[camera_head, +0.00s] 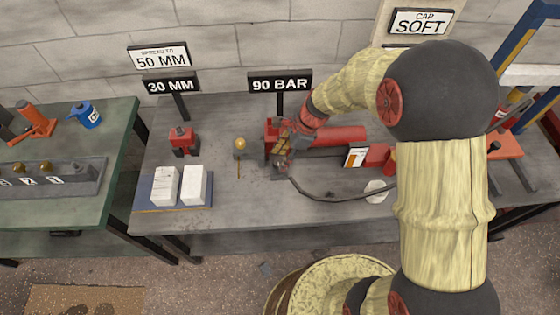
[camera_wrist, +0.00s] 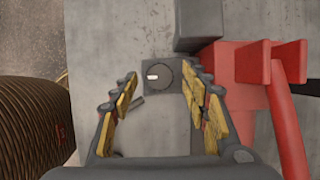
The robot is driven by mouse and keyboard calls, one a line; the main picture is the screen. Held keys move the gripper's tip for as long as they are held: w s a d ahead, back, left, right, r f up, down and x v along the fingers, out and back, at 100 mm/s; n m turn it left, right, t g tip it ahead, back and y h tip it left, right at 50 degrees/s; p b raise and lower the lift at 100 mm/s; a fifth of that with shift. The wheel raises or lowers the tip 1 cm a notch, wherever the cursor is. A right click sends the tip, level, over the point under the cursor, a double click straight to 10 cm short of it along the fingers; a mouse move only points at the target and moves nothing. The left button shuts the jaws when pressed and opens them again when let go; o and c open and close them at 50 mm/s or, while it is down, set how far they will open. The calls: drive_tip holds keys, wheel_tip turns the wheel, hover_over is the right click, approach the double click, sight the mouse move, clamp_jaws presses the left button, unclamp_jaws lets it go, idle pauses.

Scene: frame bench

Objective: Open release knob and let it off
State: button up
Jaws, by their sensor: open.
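The release knob (camera_wrist: 160,74) is a dark round knob with a white mark, on a small grey block, seen in the wrist view. My gripper (camera_wrist: 161,82) is open, with its yellow-padded fingers on the left and right of the knob in that picture. I cannot tell whether the fingers touch it. In the head view my gripper (camera_head: 283,158) reaches down at the left end of the red pump (camera_head: 340,136) on the grey bench (camera_head: 225,220). The knob is largely hidden there by my gripper.
A dark hose (camera_head: 315,194) runs right from the pump. A brass-coloured ball on a post (camera_head: 240,144), a small red device (camera_head: 183,140) and two white blocks (camera_head: 193,184) stand to the left. The sign (camera_head: 280,81) behind reads 90 BAR. The bench front is clear.

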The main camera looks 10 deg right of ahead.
drive_tip(key=shift+a+f, duration=0.2)
drive_tip(key=shift+f, duration=0.35)
drive_tip(key=shift+c, duration=0.4)
drive_tip(key=c, duration=1.1)
